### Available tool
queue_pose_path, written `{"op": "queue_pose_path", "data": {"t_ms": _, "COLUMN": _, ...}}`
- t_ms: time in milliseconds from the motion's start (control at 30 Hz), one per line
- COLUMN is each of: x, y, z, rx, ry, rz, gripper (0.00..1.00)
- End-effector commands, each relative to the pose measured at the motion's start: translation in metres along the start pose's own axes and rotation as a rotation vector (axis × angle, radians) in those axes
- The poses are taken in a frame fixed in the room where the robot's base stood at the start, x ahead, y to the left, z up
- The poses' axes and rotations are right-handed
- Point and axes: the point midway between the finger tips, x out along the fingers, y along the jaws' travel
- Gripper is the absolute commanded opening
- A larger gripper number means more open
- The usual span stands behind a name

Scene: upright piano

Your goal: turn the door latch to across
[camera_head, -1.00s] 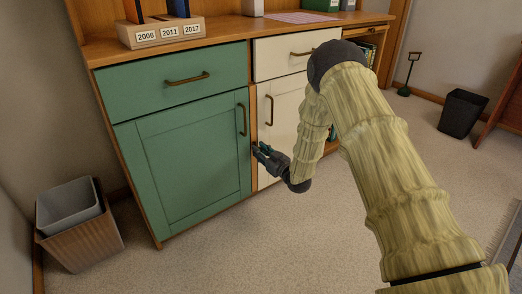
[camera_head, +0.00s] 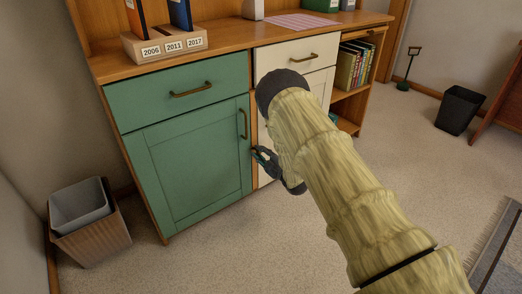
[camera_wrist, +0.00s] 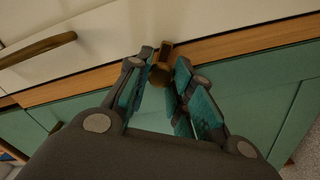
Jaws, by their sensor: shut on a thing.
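The door latch is a small brown piece (camera_wrist: 166,47) on the wooden strip between the green door (camera_head: 195,165) and the cream door (camera_wrist: 120,30). In the wrist view its end pokes out between my fingertips, near the strip's cream-side edge. My gripper (camera_wrist: 164,74) is shut on the latch, one teal-padded finger on each side.
A green drawer (camera_head: 180,92) and a cream drawer (camera_head: 297,56) sit above the doors. Bronze handles stick out from the green door (camera_head: 243,124) and the drawers. Carpet in front is clear.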

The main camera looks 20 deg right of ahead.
Motion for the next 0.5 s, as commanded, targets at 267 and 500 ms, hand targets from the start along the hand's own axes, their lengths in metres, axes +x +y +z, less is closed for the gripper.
{"op": "queue_pose_path", "data": {"t_ms": 267, "x": -0.0010, "y": -0.0013, "z": -0.0007, "rx": -0.252, "ry": 0.000, "rz": -0.004, "gripper": 0.00}}
{"op": "queue_pose_path", "data": {"t_ms": 500, "x": -0.0006, "y": -0.0022, "z": -0.0001, "rx": -0.423, "ry": 0.000, "rz": -0.004, "gripper": 0.00}}
